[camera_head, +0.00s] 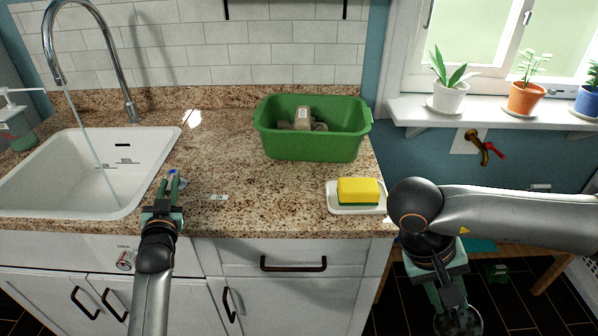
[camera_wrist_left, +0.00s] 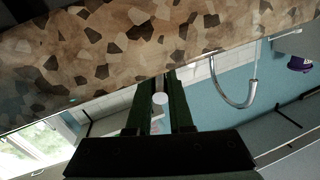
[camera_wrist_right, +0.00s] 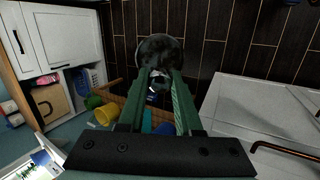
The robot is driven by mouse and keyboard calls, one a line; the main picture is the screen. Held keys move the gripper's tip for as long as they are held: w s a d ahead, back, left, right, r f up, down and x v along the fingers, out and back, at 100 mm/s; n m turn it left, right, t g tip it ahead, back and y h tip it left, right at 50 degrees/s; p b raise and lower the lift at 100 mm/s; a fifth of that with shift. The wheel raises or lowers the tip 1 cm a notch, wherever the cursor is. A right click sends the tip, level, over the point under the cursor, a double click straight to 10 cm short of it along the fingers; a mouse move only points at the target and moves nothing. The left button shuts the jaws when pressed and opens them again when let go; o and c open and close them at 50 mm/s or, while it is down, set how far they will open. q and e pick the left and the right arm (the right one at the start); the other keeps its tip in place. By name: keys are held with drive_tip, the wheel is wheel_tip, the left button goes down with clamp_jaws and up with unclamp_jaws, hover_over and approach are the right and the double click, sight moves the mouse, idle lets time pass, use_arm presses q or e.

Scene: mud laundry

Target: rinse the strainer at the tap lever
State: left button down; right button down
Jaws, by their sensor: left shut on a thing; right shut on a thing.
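A curved chrome tap (camera_head: 95,28) stands behind the white sink (camera_head: 150,160), and a thin stream of water runs from it into the basin. My left gripper (camera_head: 170,186) is at the counter by the sink's right edge. It is shut on a small lever-like piece, whose pale round end (camera_wrist_left: 160,98) shows between the fingers in the left wrist view. My right gripper (camera_head: 455,300) is low, right of the counter, shut on the strainer (camera_head: 462,322). The strainer's dark round mesh (camera_wrist_right: 160,52) shows beyond the fingertips in the right wrist view.
A green tub (camera_head: 312,145) with something grey-beige inside and a yellow sponge (camera_head: 358,190) on a white dish (camera_head: 340,203) stand on the counter. A brass wall tap with a red handle (camera_head: 494,149) is below the sill.

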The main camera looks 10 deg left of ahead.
use_arm(q)
drive_tip(key=shift+r, duration=0.25)
drive_tip(key=c, duration=1.2)
unclamp_jaws()
drive_tip(key=shift+c, duration=0.2)
drive_tip(key=o, duration=0.4)
drive_tip(key=shift+f, duration=0.2)
